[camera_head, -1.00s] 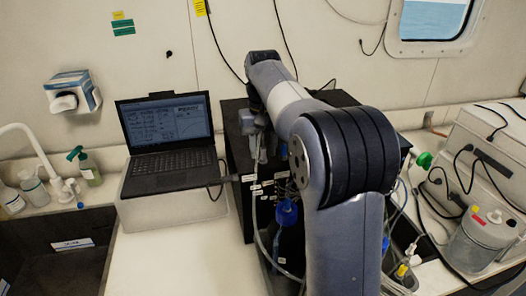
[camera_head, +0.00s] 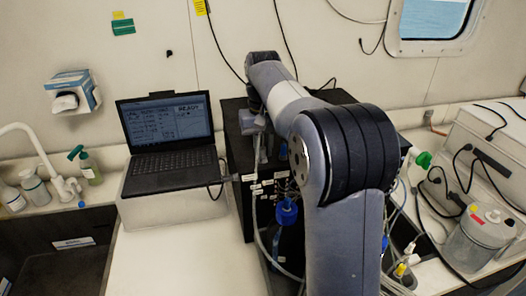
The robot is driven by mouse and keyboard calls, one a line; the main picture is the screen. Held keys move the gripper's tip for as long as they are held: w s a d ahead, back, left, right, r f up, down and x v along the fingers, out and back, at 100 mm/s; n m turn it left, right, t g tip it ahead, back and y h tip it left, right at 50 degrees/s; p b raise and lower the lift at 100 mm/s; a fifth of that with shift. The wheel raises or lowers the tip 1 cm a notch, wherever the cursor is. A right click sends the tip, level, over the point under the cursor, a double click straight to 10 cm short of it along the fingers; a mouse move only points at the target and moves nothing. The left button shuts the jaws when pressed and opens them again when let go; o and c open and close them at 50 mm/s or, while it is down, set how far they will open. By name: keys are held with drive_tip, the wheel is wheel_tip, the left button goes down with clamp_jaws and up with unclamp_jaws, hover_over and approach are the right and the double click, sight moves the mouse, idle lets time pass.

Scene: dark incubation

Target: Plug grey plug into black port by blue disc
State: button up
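A black box (camera_head: 238,165) stands on the counter behind my arm, with white labels, cables and connectors on its front. My gripper (camera_head: 256,132) is at the box's upper front, small and partly hidden by my wrist; I cannot tell whether it is open or shut. A light grey cable (camera_head: 257,190) hangs down from just below it. The grey plug cannot be made out clearly. A small blue spot (camera_head: 283,150) shows on the box front right of the gripper, perhaps the blue disc. The black port cannot be picked out; my arm covers much of the front.
An open laptop (camera_head: 168,130) stands on a white block left of the box. A blue-capped part (camera_head: 286,212) hangs among cables below the gripper. A sink (camera_head: 60,255) is at left. A clear canister (camera_head: 480,240) and cabled equipment are at right. The counter front is clear.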

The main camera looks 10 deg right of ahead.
clamp_jaws()
drive_tip(key=shift+r, duration=0.15)
drive_tip(key=shift+r, duration=2.85)
